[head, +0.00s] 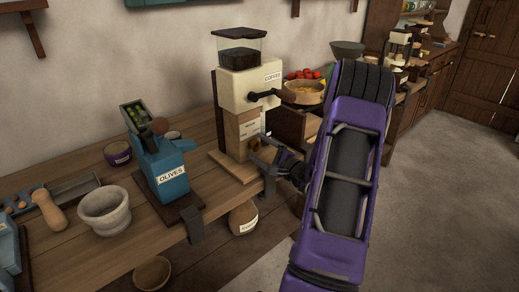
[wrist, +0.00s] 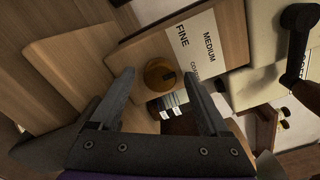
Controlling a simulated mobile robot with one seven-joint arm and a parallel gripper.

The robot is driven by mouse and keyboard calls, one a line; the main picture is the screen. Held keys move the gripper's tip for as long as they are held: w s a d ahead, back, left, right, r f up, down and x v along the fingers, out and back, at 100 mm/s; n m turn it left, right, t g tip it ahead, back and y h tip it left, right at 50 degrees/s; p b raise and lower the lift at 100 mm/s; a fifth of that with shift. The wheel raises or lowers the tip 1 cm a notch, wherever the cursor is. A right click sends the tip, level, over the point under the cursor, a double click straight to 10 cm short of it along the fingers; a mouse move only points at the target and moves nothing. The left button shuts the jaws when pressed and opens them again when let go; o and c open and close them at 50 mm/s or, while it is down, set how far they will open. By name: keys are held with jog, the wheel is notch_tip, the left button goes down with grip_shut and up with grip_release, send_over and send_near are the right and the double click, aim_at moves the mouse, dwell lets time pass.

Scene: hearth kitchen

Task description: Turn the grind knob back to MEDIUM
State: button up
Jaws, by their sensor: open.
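The coffee grinder (head: 238,88) is cream with a wooden lower body and a COFFEE label, standing on the bench in the head view. Its grind knob (wrist: 157,72) is a round orange-brown knob in the wrist view, with a small dark mark on its right side. A white scale label (wrist: 194,42) beside it reads FINE, MEDIUM and a partly cut COARSE. I cannot tell for sure which word the mark points to. My gripper (wrist: 160,77) is open, its fingers on either side of the knob, with visible gaps. In the head view my gripper (head: 268,152) is at the grinder's front.
The grinder's crank (head: 265,95) sticks out above my gripper. A blue OLIVES press (head: 168,168) and a stone mortar (head: 105,210) stand to the left on the bench. A bowl (head: 303,91) is behind at right. Open floor lies to the right.

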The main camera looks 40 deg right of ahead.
jog(key=s+d, duration=0.1)
jog(key=s, duration=1.6)
jog(key=shift+s+d+p, duration=0.2)
jog(key=shift+p, duration=0.1)
